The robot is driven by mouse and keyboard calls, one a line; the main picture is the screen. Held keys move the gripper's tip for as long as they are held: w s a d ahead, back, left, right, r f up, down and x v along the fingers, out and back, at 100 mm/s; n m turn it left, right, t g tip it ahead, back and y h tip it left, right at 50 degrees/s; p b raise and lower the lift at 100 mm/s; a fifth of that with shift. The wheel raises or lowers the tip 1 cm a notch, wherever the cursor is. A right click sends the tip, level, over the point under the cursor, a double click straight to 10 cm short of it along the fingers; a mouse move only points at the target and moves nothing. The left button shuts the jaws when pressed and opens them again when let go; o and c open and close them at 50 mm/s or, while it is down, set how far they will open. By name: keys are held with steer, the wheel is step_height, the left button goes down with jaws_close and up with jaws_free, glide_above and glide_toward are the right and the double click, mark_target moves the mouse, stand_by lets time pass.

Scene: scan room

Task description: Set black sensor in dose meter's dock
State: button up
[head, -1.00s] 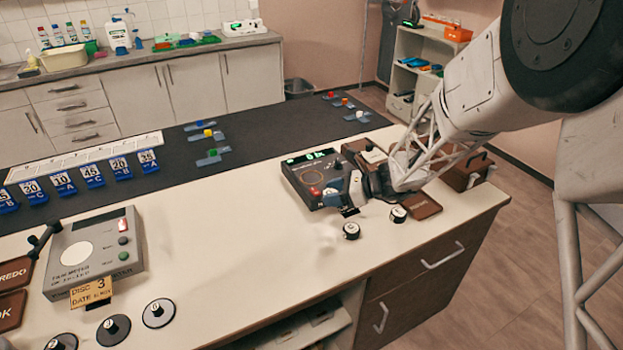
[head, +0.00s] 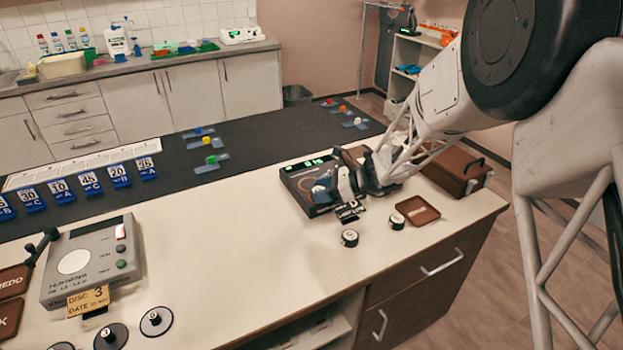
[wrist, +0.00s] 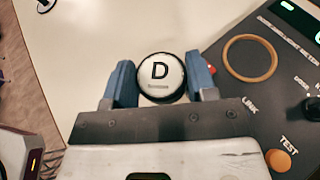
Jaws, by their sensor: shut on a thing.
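The black sensor (wrist: 160,85), a round puck with a white top marked D, sits between the two blue fingers of my gripper (wrist: 161,80) in the wrist view. My gripper is shut on it. In the head view my gripper (head: 328,187) is at the front part of the dose meter (head: 299,180) and hides some of it; I cannot make out the sensor there. The dose meter (wrist: 285,85) is a dark box with a lit green display. In the wrist view a brass-coloured ring (wrist: 250,58), seemingly the dock, lies on its face, right of the sensor, empty and apart from it.
Two similar white-topped pucks (head: 350,238) (head: 396,222) stand on the counter in front of the meter. A brown tray (head: 417,210) and a brown case (head: 455,178) are to the right. A grey device (head: 92,262) stands at the left. The counter's middle is clear.

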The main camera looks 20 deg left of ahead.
glide_above(312, 185)
steer(key=shift+f, duration=0.65)
steer(key=shift+f, duration=0.1)
steer(key=shift+f, duration=1.65)
steer(key=shift+f, duration=0.15)
steer(key=o, duration=1)
steer(key=shift+c, duration=0.2)
steer(key=shift+d+r, duration=0.35)
steer(key=shift+d, duration=0.1)
steer(key=v, duration=1.1)
